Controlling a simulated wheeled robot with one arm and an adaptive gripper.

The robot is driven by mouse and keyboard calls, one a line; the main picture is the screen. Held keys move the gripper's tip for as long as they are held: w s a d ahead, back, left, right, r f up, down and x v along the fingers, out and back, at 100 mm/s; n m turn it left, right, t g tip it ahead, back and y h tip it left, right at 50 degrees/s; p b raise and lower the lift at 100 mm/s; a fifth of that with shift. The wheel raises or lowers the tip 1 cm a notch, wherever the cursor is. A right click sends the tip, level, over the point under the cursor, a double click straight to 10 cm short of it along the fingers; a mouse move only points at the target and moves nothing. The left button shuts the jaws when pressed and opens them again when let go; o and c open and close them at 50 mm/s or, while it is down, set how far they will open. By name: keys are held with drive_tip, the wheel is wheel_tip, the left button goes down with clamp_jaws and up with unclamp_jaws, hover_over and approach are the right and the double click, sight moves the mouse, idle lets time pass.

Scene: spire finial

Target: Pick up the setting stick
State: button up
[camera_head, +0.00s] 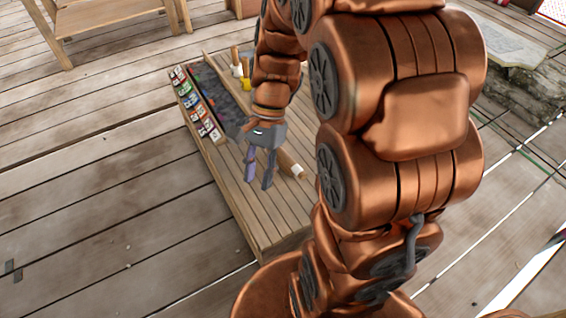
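A wooden stick with a pale tip (292,167) lies on the low slatted wooden platform (280,215), and I take it to be the setting stick. Its near end shows just right of my gripper; my wrist hides the part further back. A thin wooden strip (212,65) shows beyond the wrist, and I cannot tell whether it is the same piece. My gripper (258,183) points down over the platform, left of the pale tip. Its two fingers are apart, with nothing seen between them. I cannot tell its exact height.
A dark-filled tray (218,95) and a row of small coloured blocks (188,93) lie along the platform's left side. Yellow and white handled tools (245,83) stand at the back. A wooden bench (105,18) is at the far left.

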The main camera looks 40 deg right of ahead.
drive_tip(key=w+d+f+m+t+y+b, duration=0.1)
drive_tip(key=w+d+f+m+y+b, duration=0.15)
drive_tip(key=w+d+f+m, duration=0.35)
drive_tip(key=m+t+y+b, duration=0.4)
drive_tip(key=m+t+b, duration=0.3)
drive_tip(key=m, duration=1.2)
approach(285, 152)
wheel_tip(285, 152, down, 2)
drive_tip(key=a+p, duration=0.1)
drive_tip(key=a, duration=0.1)
drive_tip(key=shift+w+a+f+t+h+b, duration=0.2)
drive_tip(key=shift+w+a+f, duration=0.1)
drive_tip(key=shift+a+f, duration=0.15)
drive_tip(key=shift+w+a+f+t+h+b, duration=0.1)
drive_tip(key=shift+w+a+f+b, duration=0.05)
drive_tip(key=shift+w+a+f, duration=0.3)
drive_tip(key=shift+w+r+b+x, duration=0.15)
drive_tip(key=shift+b+x, duration=0.45)
drive_tip(key=shift+x, duration=0.6)
drive_tip(key=shift+w+r+b+x, duration=0.15)
drive_tip(key=shift+b+x, duration=0.4)
drive_tip(key=shift+x, duration=0.65)
drive_tip(key=shift+c, duration=0.2)
clamp_jaws()
